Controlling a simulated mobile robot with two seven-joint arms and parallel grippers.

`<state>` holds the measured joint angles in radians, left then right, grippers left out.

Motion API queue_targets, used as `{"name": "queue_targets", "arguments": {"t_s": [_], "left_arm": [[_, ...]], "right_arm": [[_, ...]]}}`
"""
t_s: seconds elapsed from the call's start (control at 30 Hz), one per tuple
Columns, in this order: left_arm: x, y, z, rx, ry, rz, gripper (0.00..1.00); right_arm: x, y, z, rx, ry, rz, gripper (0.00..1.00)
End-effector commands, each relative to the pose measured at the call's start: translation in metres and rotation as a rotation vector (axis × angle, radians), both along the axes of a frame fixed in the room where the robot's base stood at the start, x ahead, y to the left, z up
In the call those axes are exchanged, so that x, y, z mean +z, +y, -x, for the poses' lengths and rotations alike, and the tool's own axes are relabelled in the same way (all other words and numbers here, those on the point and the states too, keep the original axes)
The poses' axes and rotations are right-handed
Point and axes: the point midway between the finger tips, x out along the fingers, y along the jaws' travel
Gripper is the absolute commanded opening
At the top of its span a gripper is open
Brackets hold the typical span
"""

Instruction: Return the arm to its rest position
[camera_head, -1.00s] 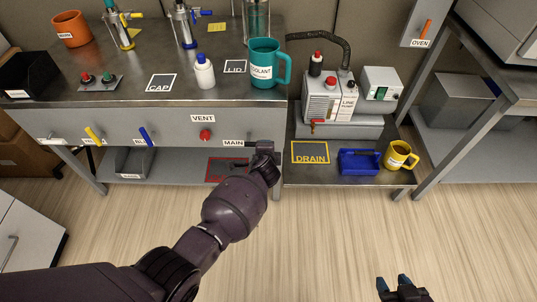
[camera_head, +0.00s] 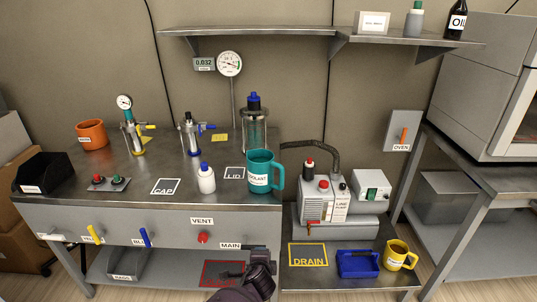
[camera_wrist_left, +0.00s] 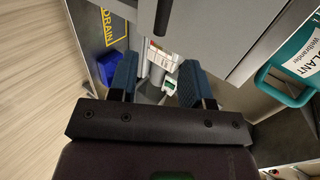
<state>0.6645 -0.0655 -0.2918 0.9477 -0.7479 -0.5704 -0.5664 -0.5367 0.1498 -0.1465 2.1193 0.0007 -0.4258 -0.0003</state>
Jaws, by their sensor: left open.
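My left arm comes in from the bottom of the head view. Its gripper (camera_head: 262,254) is by the bench front, just right of the MAIN label (camera_head: 230,245). In the wrist view the two blue-padded fingers of my left gripper (camera_wrist_left: 157,75) stand apart with nothing gripped between them. My right gripper is not in view now.
The workbench front (camera_head: 120,224) is close to my left gripper. A teal coolant mug (camera_head: 260,171) stands near the bench's right edge. A pump (camera_head: 325,200), a blue tray (camera_head: 357,264) and a yellow mug (camera_head: 398,254) are on the lower stand to the right.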

Motion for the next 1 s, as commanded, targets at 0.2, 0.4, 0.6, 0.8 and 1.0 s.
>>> {"name": "queue_targets", "arguments": {"t_s": [0.2,0.4,0.6,0.8,1.0], "left_arm": [[0.018,-0.012,-0.006,0.060,-0.024,0.193,0.45],[0.080,-0.021,-0.020,0.127,-0.100,0.503,0.45],[0.115,0.005,0.002,0.216,-0.132,0.795,0.45],[0.132,0.054,0.052,0.322,-0.142,1.058,0.45],[0.138,0.103,0.114,0.420,-0.143,1.231,0.45]], "right_arm": [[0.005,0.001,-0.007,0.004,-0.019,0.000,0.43],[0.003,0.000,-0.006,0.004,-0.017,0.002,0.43],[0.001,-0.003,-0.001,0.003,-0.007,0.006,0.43],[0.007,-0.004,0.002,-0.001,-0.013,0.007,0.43],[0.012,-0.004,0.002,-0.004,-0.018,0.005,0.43]]}}
